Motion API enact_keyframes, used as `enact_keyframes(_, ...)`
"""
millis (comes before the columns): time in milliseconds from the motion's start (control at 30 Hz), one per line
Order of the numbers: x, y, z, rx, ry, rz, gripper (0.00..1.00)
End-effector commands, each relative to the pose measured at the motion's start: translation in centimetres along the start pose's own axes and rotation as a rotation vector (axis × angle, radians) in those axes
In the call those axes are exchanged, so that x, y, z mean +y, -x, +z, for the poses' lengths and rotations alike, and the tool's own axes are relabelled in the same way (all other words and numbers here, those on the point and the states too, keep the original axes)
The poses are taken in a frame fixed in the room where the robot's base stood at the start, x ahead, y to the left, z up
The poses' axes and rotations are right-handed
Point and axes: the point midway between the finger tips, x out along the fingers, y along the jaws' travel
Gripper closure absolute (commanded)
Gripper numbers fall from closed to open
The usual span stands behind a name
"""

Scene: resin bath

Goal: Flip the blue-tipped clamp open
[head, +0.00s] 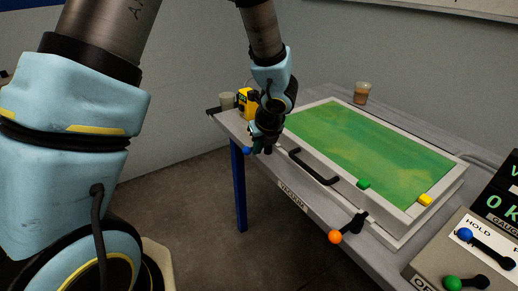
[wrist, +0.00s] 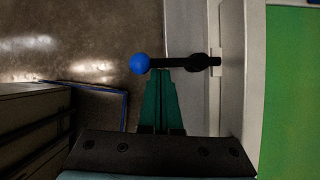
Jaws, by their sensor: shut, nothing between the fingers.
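The blue-tipped clamp has a blue ball (wrist: 139,64) on a black lever (wrist: 185,63), which sticks out to the left from the pale side of the bath in the wrist view. In the head view only its blue ball (head: 247,150) shows clearly, beside my gripper; the rest is hidden behind the gripper. My gripper (wrist: 160,73) is shut and empty, its green fingers together. Its tips are at the lever just right of the ball; I cannot tell whether they touch. In the head view my gripper (head: 260,147) is at the bath's near left corner.
The bath lid (head: 385,147) is green with a pale frame and a black handle (head: 312,168). An orange-tipped clamp (head: 336,237) is at the near side. A control box (head: 450,262) with blue and green knobs stands at right. Cups (head: 362,92) and a yellow item (head: 244,98) stand behind.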

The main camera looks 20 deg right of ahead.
Motion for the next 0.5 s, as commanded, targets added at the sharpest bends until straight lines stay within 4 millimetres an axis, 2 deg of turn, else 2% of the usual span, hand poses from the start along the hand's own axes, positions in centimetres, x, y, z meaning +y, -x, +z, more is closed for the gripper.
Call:
enact_keyframes(267, 0.3, -0.3, 0.4, -0.003, -0.064, -0.033, 1.00)
enact_keyframes(500, 0.7, -0.8, 1.1, -0.003, -0.199, -0.100, 1.00)
